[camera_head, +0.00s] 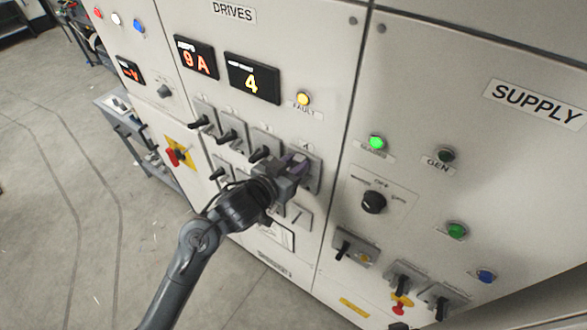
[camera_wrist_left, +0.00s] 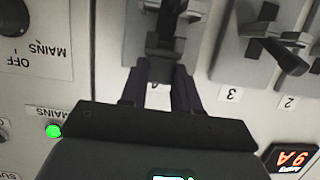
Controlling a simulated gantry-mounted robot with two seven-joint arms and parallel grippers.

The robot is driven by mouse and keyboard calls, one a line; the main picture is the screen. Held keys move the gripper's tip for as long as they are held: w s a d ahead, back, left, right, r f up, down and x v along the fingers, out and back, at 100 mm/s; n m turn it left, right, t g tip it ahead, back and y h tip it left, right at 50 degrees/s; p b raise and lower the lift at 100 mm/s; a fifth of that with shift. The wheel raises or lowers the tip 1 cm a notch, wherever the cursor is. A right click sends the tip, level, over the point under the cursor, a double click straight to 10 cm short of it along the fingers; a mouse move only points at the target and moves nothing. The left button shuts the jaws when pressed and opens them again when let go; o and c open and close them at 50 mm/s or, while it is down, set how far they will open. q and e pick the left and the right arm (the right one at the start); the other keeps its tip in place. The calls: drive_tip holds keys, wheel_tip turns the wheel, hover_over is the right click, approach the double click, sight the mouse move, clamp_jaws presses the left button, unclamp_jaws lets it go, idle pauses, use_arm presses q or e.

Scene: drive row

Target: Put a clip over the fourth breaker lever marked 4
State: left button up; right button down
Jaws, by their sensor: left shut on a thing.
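The fourth breaker (camera_head: 313,178) is the rightmost of the upper row on the drives panel. Its lever (camera_wrist_left: 171,8) shows at the top of the left wrist view, left of the breaker labelled 3. My left gripper (camera_head: 293,167) is at this breaker and hides much of it in the head view. In the left wrist view its two fingers (camera_wrist_left: 157,88) are closed on a dark block, the clip (camera_wrist_left: 165,46). The clip is right at the lever; I cannot tell whether it is around it. My right gripper is not in view.
Breaker 3 (camera_wrist_left: 275,45) stands close beside the gripper; other breakers (camera_head: 228,137) continue left, with more levers below. A MAINS rotary switch (camera_head: 373,202) and supply breakers (camera_head: 403,275) lie to the right. A red-handled switch (camera_head: 174,156) is at the left. The floor before the cabinets is open.

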use_arm(q)
drive_tip(key=shift+f, duration=0.9)
drive_tip(key=shift+f, duration=0.2)
drive_tip(key=o, duration=1)
drive_tip(key=shift+o, duration=0.2)
drive_tip(key=shift+r, duration=0.25)
drive_tip(key=v, duration=1)
drive_tip(key=s+a+f+n+g+y, duration=0.1)
drive_tip(key=s+a+f+g+y, duration=0.1)
drive_tip(key=s+a+f, duration=0.3)
drive_tip(key=s+a+f+n+g+y, duration=0.2)
drive_tip(key=s+a+f, duration=0.4)
drive_tip(key=s+f, duration=0.3)
drive_tip(key=s+a+f+n+g+y, duration=0.1)
drive_tip(key=s+a+f+g+y, duration=0.3)
drive_tip(key=s+f, duration=0.4)
drive_tip(key=s+a, duration=0.1)
drive_tip(key=s, duration=0.3)
drive_tip(key=shift+a+n+g, duration=0.25)
drive_tip(key=shift+n+g, duration=0.05)
drive_tip(key=shift+n, duration=0.1)
